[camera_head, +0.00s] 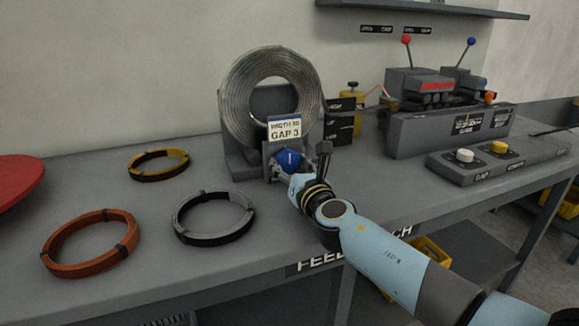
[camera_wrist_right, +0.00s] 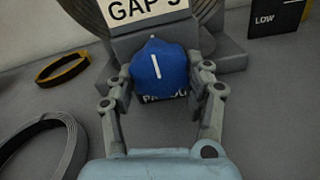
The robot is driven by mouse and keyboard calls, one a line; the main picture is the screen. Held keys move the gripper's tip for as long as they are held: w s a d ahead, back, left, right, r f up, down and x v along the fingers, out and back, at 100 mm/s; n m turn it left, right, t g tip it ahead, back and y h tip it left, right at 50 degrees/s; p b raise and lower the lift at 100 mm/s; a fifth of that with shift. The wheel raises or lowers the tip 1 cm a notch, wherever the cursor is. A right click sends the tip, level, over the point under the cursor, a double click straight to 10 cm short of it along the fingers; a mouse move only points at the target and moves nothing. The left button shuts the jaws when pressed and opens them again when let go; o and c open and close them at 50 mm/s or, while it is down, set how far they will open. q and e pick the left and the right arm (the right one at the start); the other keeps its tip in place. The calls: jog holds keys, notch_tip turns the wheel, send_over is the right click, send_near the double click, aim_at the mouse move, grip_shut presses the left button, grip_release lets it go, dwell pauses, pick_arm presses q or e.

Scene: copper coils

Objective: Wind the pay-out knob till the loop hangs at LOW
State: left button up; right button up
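The blue pay-out knob (camera_head: 289,160) sits on a grey block in front of the wire coil (camera_head: 245,95). It also shows in the right wrist view (camera_wrist_right: 160,70), its white mark close to upright with a slight tilt. My right gripper (camera_head: 288,172) reaches the knob from the front, one finger on each side, and both fingertips appear to press on it. The dark level board (camera_head: 340,127) stands right of the coil; its LOW label (camera_wrist_right: 265,20) shows at the top right in the right wrist view. I cannot make out the hanging loop. My left gripper is out of view.
A yellow ring (camera_head: 158,163), a black-grey ring (camera_head: 213,217) and an orange ring (camera_head: 90,243) lie on the bench, left of my right arm. A grey machine with levers (camera_head: 440,125) and a button panel (camera_head: 490,158) stand at the right. A red disc (camera_head: 15,183) is at the left edge.

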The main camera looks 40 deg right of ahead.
jog(key=c, duration=0.4)
jog(key=shift+o, duration=0.2)
jog(key=shift+m, duration=0.3)
jog(key=m+b, duration=0.2)
jog(key=m, duration=0.1)
jog(key=shift+f+m, duration=0.1)
jog(key=shift+m, duration=0.3)
jog(key=m+b, duration=0.2)
jog(key=m, duration=0.3)
jog(key=shift+a, duration=0.15)
jog(key=m+b, duration=0.2)
jog(key=m, duration=0.3)
jog(key=shift+m, duration=0.4)
jog(key=shift+r+m+b, duration=0.2)
jog(key=shift+m+b, duration=0.4)
jog(key=shift+m, duration=0.65)
jog(key=shift+r+m+b, duration=0.15)
jog(key=shift+m+b, duration=0.4)
jog(key=shift+m, duration=0.7)
